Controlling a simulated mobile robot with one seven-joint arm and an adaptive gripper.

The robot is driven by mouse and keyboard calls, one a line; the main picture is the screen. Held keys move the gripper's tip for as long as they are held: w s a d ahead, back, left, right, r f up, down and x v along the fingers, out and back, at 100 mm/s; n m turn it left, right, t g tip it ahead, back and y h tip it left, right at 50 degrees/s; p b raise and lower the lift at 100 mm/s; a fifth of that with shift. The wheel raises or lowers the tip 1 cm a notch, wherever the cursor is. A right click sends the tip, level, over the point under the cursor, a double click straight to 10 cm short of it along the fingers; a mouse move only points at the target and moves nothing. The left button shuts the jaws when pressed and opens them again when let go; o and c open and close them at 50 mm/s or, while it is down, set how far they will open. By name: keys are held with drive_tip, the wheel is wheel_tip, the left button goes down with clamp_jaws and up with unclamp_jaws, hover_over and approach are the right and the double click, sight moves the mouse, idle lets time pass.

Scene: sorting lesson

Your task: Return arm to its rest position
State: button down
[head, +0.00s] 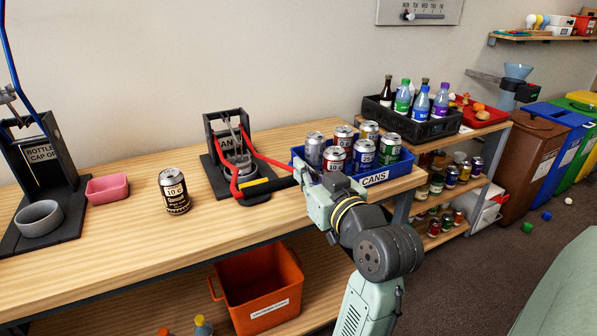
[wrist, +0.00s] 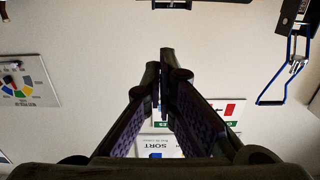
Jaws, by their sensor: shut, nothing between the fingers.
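My arm reaches in from the lower right of the head view, with its wrist (head: 345,215) in front of the blue cans crate (head: 372,178). In that view my fingers are hidden or too small to make out. In the wrist view my gripper (wrist: 160,85) is shut, its two dark fingers meeting at the tips with nothing between them. The fingers stand against a pale wall with a white SORT sign (wrist: 158,147) behind them.
The can crusher's red lever (head: 262,160) and yellow-black handle (head: 268,186) are close left of my wrist. A lone can (head: 174,191) and pink tray (head: 107,188) stand on the wooden bench (head: 130,238). An orange bin (head: 262,290) is below. Floor (head: 490,260) shows at right.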

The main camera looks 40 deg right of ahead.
drive_tip(key=shift+b+v, duration=0.45)
drive_tip(key=shift+v, duration=2.3)
